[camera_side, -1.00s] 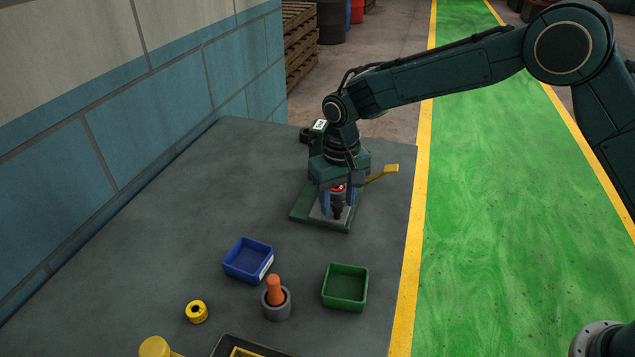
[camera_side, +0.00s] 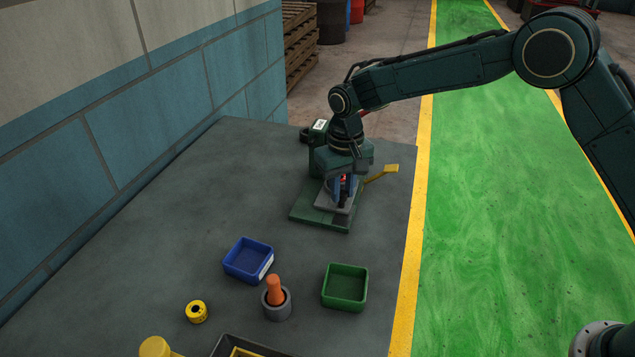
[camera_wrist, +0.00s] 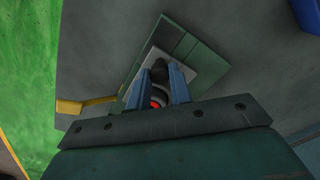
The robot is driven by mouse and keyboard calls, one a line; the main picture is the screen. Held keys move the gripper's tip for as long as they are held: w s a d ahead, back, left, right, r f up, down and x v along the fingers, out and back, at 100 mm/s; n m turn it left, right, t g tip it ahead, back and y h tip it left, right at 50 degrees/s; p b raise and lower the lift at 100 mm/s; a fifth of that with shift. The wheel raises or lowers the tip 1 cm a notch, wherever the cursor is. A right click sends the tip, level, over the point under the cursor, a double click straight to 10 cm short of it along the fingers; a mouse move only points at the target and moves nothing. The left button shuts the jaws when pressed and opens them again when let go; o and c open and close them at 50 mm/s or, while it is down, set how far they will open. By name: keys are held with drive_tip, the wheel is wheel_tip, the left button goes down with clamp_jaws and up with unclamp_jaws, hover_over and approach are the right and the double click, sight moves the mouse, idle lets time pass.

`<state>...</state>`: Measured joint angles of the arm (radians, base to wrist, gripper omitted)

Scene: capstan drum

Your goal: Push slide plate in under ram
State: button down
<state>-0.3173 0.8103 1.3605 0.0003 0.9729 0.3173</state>
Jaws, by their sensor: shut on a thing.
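The grey slide plate (camera_side: 325,203) lies on the green base (camera_side: 308,213) of the press (camera_side: 318,155). It also shows in the wrist view (camera_wrist: 203,65). My gripper (camera_side: 343,203) points down over the plate; in the wrist view its blue fingers (camera_wrist: 162,76) are shut on a dark upright knob (camera_wrist: 159,69) at the plate's near part. A grey round part with a red centre (camera_wrist: 156,103) sits between the fingers, just behind the knob, partly hidden. My wrist hides the ram, so I cannot tell how far the plate is under it.
A yellow lever (camera_side: 385,171) sticks out right of the press, close to my gripper. In front stand a blue bin (camera_side: 248,260), a green bin (camera_side: 345,288), a grey cup with an orange peg (camera_side: 275,298) and a yellow ring (camera_side: 197,311). The bench's left side is clear.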

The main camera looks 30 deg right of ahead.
drive_tip(key=shift+w+d, duration=0.4)
drive_tip(key=shift+w, duration=0.05)
drive_tip(key=c, duration=1.3)
unclamp_jaws()
drive_tip(key=shift+o, duration=0.2)
drive_tip(key=shift+r, duration=0.2)
wheel_tip(320, 180, up, 14)
drive_tip(key=shift+f, duration=0.25)
